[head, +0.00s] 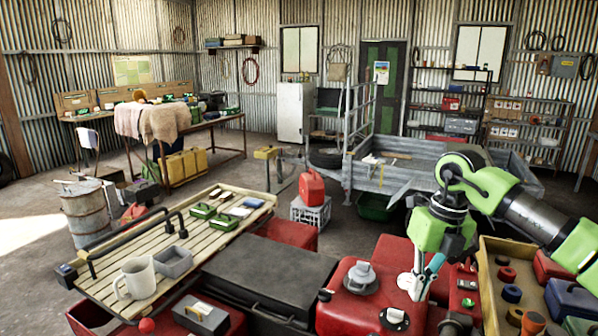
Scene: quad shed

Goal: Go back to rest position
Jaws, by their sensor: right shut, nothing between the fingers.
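My right arm comes in from the right, and my right gripper (416,287) points down over the red quad bodywork (342,312) at the lower right. Its fingers are shut with nothing held. A grey round cap (361,277) on the red bodywork is just left of the gripper. A smaller black and white round part (394,319) is just below it. Whether the fingers touch the red surface is hard to tell. My left gripper is not in view.
A slatted rack (140,268) holds a mug (137,278), a grey tray (174,262) and green cases. A wooden box (489,282) with tape rolls stands right of the gripper. A trailer (352,171) stands behind my right arm. Concrete floor is open at left.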

